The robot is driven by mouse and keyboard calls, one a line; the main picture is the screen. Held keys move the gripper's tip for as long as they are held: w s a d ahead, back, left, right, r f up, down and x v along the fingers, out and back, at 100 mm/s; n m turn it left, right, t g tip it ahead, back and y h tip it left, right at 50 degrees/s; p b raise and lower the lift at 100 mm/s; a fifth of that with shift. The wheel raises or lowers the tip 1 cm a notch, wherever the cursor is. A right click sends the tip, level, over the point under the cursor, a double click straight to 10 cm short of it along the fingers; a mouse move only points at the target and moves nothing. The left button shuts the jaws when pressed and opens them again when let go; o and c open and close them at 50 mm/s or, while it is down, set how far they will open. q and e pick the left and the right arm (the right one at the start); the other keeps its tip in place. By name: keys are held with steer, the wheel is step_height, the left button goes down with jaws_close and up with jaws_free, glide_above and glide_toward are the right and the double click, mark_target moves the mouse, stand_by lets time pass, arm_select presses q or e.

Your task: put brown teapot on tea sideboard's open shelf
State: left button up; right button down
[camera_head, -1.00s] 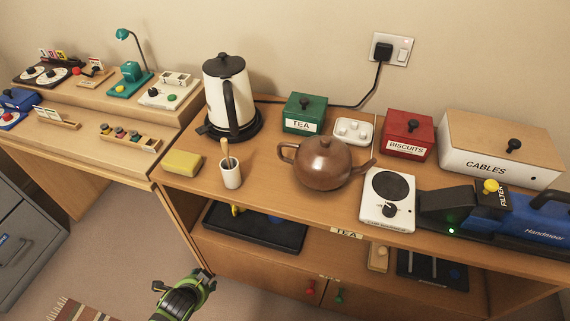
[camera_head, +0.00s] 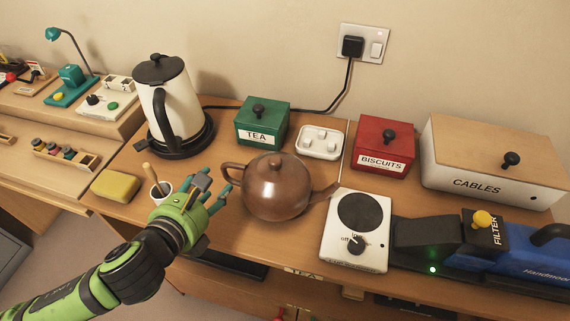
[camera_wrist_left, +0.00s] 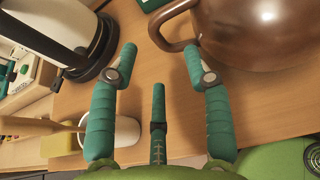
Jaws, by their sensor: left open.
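The brown teapot (camera_head: 277,190) stands upright on the top of the tea sideboard (camera_head: 237,235), its handle to the left and its spout to the right. My left gripper (camera_head: 219,190) is open and empty, just left of the teapot's handle. In the left wrist view the teapot (camera_wrist_left: 265,30) is at the upper right. Its handle (camera_wrist_left: 172,32) lies ahead of the open fingers (camera_wrist_left: 165,68), with nothing held between them. The sideboard's open shelf is below the top, mostly hidden by the top and my arm; a dark tray (camera_head: 228,262) shows on it. My right gripper is not in view.
A white kettle (camera_head: 169,98) stands behind my gripper, and a white cup (camera_head: 160,193) and yellow sponge (camera_head: 116,185) are left of it. A white hotplate (camera_head: 355,240) is close to the spout. Green TEA (camera_head: 262,125) and red BISCUITS (camera_head: 382,147) boxes stand behind.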

mark_target(225, 179)
arm_select(q)
steer(key=shift+w+d+f+b, duration=0.1)
steer(key=shift+w+b, duration=0.2)
steer(key=shift+w+d+f+b, duration=0.2)
steer(key=shift+w+b, duration=0.4)
steer(key=shift+b, duration=0.1)
steer(key=x, duration=0.3)
steer(key=shift+w, duration=0.4)
steer(key=shift+w+f, duration=0.2)
steer(key=shift+w, duration=0.1)
steer(key=shift+w+d, duration=0.1)
jaws_close()
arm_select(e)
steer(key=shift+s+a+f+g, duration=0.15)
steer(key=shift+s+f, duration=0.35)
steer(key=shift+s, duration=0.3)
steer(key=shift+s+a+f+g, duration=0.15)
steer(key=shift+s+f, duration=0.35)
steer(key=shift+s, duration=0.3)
